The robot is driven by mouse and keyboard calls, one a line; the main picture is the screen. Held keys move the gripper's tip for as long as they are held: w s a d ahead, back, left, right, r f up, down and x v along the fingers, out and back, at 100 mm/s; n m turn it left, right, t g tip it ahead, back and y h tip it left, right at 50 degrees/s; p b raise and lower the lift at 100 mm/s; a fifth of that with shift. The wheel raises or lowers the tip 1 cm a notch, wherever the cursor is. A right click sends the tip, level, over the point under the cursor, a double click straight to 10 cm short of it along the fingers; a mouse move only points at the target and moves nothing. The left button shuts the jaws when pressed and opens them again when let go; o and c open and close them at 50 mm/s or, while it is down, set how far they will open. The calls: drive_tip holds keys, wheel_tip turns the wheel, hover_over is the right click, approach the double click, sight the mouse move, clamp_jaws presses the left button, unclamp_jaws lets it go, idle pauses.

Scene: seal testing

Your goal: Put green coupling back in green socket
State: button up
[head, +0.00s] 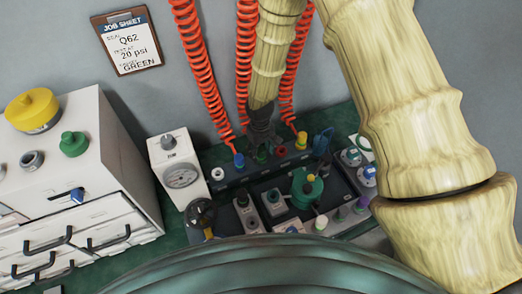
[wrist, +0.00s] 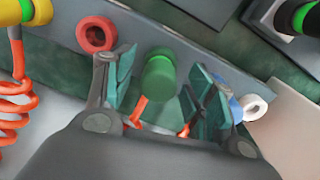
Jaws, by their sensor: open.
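The green coupling (wrist: 160,76) shows in the wrist view between my fingers, at the rail between the red ring socket (wrist: 97,34) and the blue coupling (wrist: 236,109). My gripper (wrist: 162,68) is open, with teal pads on both sides of the green coupling and visible gaps to it. In the head view my gripper (head: 262,125) points down over the rail, and a bit of the green coupling (head: 262,156) shows below it. The green socket is hidden under the coupling, so I cannot tell how fully it is seated.
A blue coupling (head: 239,160) and a yellow coupling (head: 301,140) with coiled orange hoses stand along the rail. A dark tray with several fittings lies in front. A gauge box (head: 181,178) and a drawer cabinet (head: 70,190) stand left. A job sheet (head: 127,41) reads GREEN.

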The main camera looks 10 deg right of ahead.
wheel_tip(320, 180, up, 12)
drive_tip(key=shift+a, duration=0.15)
idle(0.5)
drive_tip(key=shift+s, duration=0.1)
idle(0.3)
